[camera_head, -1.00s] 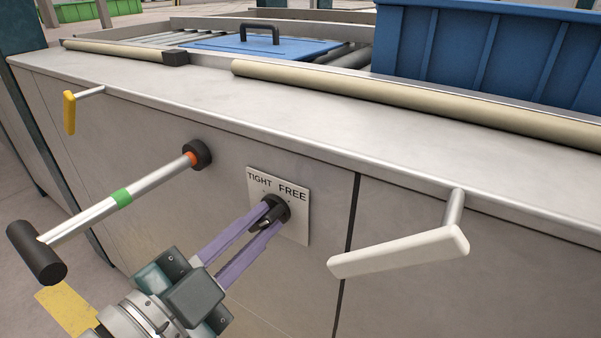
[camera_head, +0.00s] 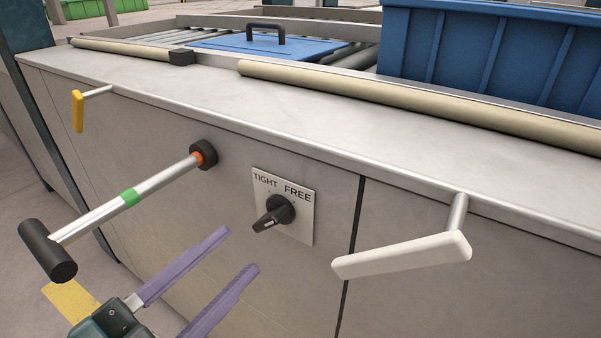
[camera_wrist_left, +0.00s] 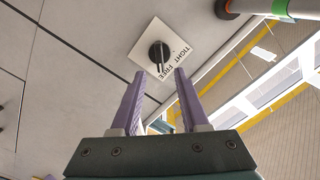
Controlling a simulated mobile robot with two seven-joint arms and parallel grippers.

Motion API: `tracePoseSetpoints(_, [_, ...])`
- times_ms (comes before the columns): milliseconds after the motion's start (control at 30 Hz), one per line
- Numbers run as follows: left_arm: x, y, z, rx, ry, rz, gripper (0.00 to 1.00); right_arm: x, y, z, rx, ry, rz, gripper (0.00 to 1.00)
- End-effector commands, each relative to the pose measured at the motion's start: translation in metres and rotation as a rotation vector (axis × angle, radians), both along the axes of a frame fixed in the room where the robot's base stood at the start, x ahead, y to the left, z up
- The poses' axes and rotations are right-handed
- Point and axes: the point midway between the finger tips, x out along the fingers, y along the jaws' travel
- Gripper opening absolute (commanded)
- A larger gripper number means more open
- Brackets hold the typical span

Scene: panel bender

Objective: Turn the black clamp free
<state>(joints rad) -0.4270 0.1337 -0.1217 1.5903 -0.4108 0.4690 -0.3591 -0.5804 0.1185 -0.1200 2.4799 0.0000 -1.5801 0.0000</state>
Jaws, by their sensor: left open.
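The black clamp (camera_head: 276,212) is a round knob with a raised grip bar on a white plate (camera_head: 301,230) lettered TIGHT at left and FREE at right. Its bar slants toward the lower left in the head view. The wrist view also shows the clamp (camera_wrist_left: 159,52), just beyond my fingertips. I cannot tell for certain which label the clamp is set to. My left gripper (camera_head: 241,250) has two purple fingers, spread apart and empty. They are below and left of the clamp, apart from it, and point toward the panel.
A silver bar (camera_head: 155,182) with a green band and black end sticks out left of the plate. A white lever (camera_head: 405,254) stands out at right, a yellow-handled one (camera_head: 78,111) at far left. A blue bin (camera_head: 490,55) and blue lidded panel (camera_head: 265,46) sit above.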

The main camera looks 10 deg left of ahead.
Motion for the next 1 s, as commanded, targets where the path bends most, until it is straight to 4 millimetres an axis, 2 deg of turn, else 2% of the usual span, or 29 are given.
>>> tracePoseSetpoints(100, [-0.021, 0.007, 0.0, 0.0, 0.003, 0.0, 0.45, 0.0, 0.0, 0.002, 0.0, 0.0, 0.0, 0.5])
tracePoseSetpoints(300, [-0.036, 0.013, 0.0, 0.0, -0.001, -0.001, 0.45, 0.0, 0.0, 0.002, 0.0, 0.0, 0.0, 0.5])
tracePoseSetpoints(833, [-0.035, 0.014, 0.001, -0.003, 0.007, 0.007, 0.45, 0.0, 0.0, 0.003, -0.002, 0.0, 0.002, 0.5])
tracePoseSetpoints(1000, [-0.021, 0.03, 0.002, -0.033, 0.137, 0.113, 0.45, 0.0, -0.001, 0.01, -0.004, -0.001, 0.002, 0.5])
